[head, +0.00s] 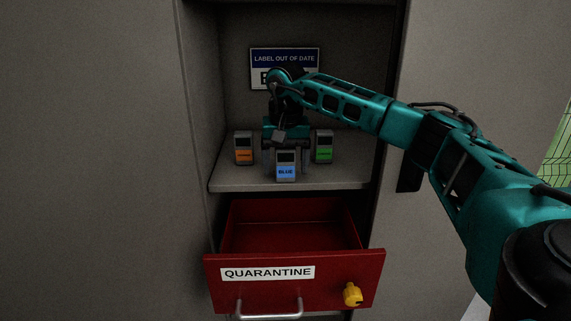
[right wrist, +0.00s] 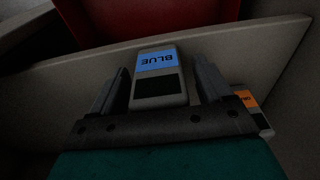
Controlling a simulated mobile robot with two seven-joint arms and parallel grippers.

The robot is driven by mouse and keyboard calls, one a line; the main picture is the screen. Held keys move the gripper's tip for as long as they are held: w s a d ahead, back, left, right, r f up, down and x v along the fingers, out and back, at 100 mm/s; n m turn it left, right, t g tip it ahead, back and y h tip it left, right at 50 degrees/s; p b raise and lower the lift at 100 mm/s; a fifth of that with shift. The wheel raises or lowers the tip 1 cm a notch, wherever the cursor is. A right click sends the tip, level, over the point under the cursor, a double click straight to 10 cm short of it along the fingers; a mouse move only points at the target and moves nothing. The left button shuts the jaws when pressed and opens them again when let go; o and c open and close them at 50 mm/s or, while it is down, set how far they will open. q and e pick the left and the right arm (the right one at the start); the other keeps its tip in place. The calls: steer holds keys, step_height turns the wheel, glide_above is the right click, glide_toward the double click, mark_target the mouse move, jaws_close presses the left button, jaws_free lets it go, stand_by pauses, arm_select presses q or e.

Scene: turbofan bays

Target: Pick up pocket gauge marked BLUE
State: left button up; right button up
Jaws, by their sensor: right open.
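The pocket gauge marked BLUE (head: 286,166) stands upright near the front edge of the shelf, with a dark screen above its blue label. In the right wrist view the BLUE gauge (right wrist: 158,76) lies between the two fingers, with a gap on each side. My right gripper (head: 286,143) is just behind and above it in the head view. The gripper (right wrist: 158,88) is open, its fingers either side of the gauge. My left gripper is in neither view.
An orange-labelled gauge (head: 243,148) stands left and a green-labelled gauge (head: 322,146) right on the shelf (head: 235,183). The orange one (right wrist: 247,101) is close beside a finger. Below, a red QUARANTINE drawer (head: 330,272) is open and looks empty. A sign (head: 285,57) hangs behind.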

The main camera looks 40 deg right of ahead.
steer(key=shift+r, duration=0.1)
steer(key=c, duration=1.2)
